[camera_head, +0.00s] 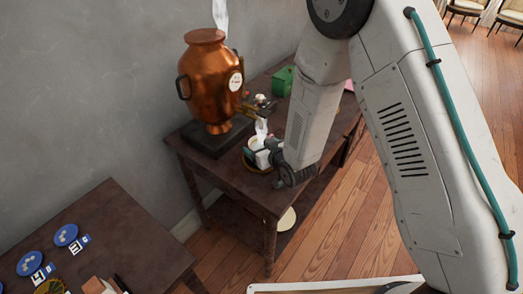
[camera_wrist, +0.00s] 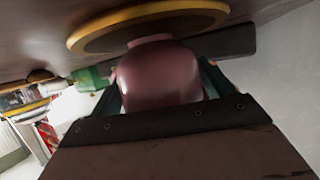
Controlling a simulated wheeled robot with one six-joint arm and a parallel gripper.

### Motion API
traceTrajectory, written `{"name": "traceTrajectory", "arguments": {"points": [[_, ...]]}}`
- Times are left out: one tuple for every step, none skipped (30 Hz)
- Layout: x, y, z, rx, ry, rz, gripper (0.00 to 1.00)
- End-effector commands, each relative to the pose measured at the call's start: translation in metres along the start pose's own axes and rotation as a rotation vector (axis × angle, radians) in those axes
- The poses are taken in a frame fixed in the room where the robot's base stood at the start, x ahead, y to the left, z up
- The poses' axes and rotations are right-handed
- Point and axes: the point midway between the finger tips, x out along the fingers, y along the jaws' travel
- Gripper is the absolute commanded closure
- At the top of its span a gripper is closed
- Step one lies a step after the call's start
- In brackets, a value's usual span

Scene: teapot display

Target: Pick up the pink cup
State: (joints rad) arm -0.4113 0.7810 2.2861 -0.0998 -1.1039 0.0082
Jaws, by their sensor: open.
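The pink cup (camera_wrist: 160,72) fills the middle of the wrist view, which is turned upside down. It stands on a dark round saucer with a gold rim (camera_wrist: 88,40). In the head view the saucer (camera_head: 246,161) lies on the dark table below the copper urn's tap, and my wrist mostly hides the cup. My gripper (camera_wrist: 159,82) is open, with one green finger on each side of the cup. Whether either finger touches it I cannot tell. In the head view my gripper (camera_head: 262,153) is low over the saucer.
A copper urn (camera_head: 208,80) on a dark base stands left of the saucer, its tap close to my gripper. A green box (camera_head: 284,80) is farther back. A second dark table (camera_head: 130,215) with blue discs and cards is at lower left. Wooden floor is clear at right.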

Motion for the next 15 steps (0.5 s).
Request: {"name": "traceTrajectory", "arguments": {"points": [[-0.0001, -0.0001, -0.0001, 0.0, 0.0, 0.0, 0.19], [-0.0002, -0.0001, -0.0001, 0.0, 0.0, 0.0, 0.19], [-0.0002, -0.0001, -0.0002, 0.0, 0.0, 0.0, 0.19], [-0.0002, -0.0001, -0.0002, 0.0, 0.0, 0.0, 0.25], [-0.0003, -0.0001, -0.0002, 0.0, 0.0, 0.0, 0.33], [-0.0003, -0.0001, -0.0002, 0.0, 0.0, 0.0, 0.44], [-0.0003, -0.0001, -0.0003, 0.0, 0.0, 0.0, 0.53], [-0.0003, -0.0001, -0.0003, 0.0, 0.0, 0.0, 0.54], [-0.0003, -0.0001, -0.0007, 0.0, 0.001, 0.0, 0.58], [-0.0003, -0.0001, -0.0007, 0.0, 0.001, 0.0, 0.58], [-0.0003, -0.0001, -0.0007, 0.0, 0.001, 0.0, 0.59], [-0.0003, 0.0, -0.0008, 0.0, 0.001, 0.0, 0.59], [-0.0003, 0.0, -0.0007, 0.0, 0.001, 0.0, 0.59], [-0.0003, 0.0, -0.0007, 0.0, 0.001, 0.0, 0.59], [-0.0004, 0.0, -0.0008, 0.0, 0.001, 0.0, 0.59]]}}
